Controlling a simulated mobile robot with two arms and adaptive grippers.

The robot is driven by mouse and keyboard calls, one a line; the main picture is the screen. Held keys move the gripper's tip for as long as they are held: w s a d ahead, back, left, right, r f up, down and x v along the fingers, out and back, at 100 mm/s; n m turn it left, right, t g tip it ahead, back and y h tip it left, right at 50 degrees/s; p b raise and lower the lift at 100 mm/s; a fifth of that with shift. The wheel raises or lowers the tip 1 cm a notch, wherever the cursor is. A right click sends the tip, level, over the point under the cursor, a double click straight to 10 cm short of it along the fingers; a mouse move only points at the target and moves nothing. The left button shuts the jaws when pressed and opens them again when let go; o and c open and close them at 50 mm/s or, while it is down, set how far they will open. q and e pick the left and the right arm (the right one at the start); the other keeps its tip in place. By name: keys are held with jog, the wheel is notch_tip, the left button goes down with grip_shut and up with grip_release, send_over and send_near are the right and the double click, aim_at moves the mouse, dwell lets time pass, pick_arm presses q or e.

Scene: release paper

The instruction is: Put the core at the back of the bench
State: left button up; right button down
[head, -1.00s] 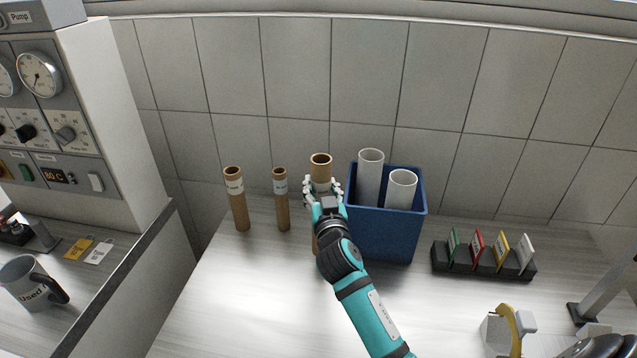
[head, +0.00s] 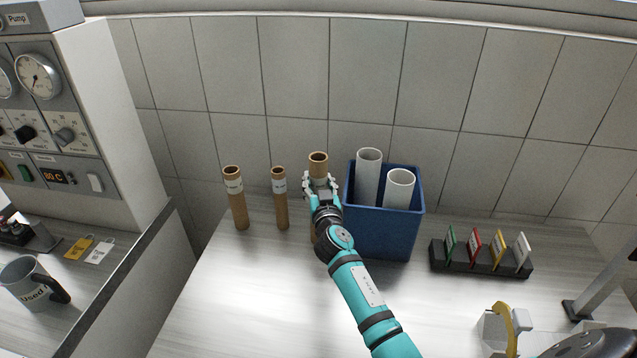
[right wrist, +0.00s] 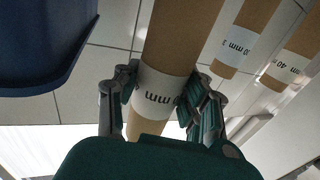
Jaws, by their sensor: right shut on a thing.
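A brown cardboard core (head: 318,165) stands upright at the back of the bench, left of the blue bin. My right gripper (head: 321,187) is shut around it at its label. The held core (right wrist: 180,45) also shows in the right wrist view, between the two fingers of the gripper (right wrist: 165,92). Its lower part is mostly hidden behind my arm, so I cannot tell whether its base touches the bench. Two other brown cores, one at the far left (head: 236,200) and a thinner one (head: 280,200), stand upright to its left.
The blue bin (head: 385,235) holds two white tubes (head: 368,175) close to the right of the held core. A black rack (head: 480,260) with coloured cards stands further right. A tape dispenser (head: 505,325) is at the front right. The bench's front left (head: 230,310) is clear.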

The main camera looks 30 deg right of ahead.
jog(key=shift+f, duration=0.15)
jog(key=c, duration=0.7)
grip_release()
jog(key=shift+c, duration=0.2)
jog(key=shift+r, duration=0.25)
jog(key=b+v, duration=0.1)
jog(key=v, duration=1.1)
jog(key=shift+b, duration=0.4)
jog(key=shift+f, duration=0.1)
